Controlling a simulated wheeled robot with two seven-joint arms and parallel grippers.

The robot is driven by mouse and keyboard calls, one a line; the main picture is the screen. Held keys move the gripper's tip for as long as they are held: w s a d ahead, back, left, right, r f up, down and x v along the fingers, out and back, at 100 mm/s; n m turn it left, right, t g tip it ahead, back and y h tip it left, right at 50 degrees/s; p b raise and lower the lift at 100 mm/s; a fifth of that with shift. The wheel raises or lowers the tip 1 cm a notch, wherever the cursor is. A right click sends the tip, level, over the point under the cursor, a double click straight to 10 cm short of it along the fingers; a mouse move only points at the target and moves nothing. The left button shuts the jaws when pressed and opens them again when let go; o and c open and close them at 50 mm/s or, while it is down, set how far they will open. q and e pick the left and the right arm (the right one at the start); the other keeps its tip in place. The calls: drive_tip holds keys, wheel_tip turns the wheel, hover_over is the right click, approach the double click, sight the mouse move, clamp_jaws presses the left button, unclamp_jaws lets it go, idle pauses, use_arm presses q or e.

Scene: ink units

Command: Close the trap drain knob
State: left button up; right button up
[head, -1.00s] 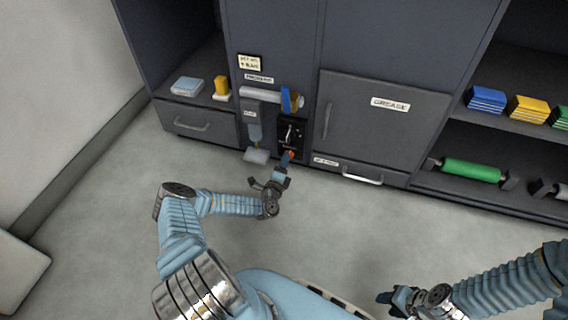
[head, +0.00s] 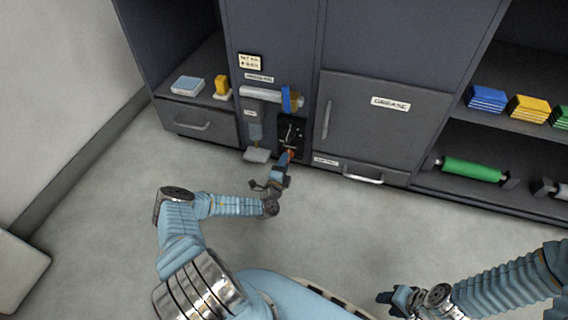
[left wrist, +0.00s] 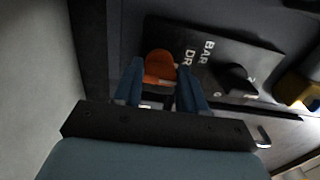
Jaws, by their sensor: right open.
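The trap drain knob (left wrist: 160,66) is orange and sits on a black panel (left wrist: 222,60) with white letters, partly readable as "BAR" and "DR". In the head view the knob is a small orange spot (head: 291,153) low on the cabinet's black panel (head: 291,132). My left gripper (left wrist: 160,82) has one blue finger on each side of the knob, close against it, and looks shut on it. In the head view my left gripper (head: 284,162) reaches the panel's lower edge. My right gripper (head: 388,298) is open and empty above the floor at the bottom.
A second, black knob (left wrist: 236,80) sits beside the orange one. Above the panel is a grey cylinder (head: 262,93) with a blue and tan end. A pale tray (head: 257,155) sticks out left of the panel. A door labelled GREASE (head: 380,120) is at right. The floor is clear.

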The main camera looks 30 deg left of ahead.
use_arm(q)
drive_tip(key=o, duration=0.4)
drive_tip(key=shift+o, duration=0.2)
drive_tip(key=p+v, duration=0.2)
drive_tip(key=v, duration=1.2)
drive_tip(key=shift+w+d, duration=0.15)
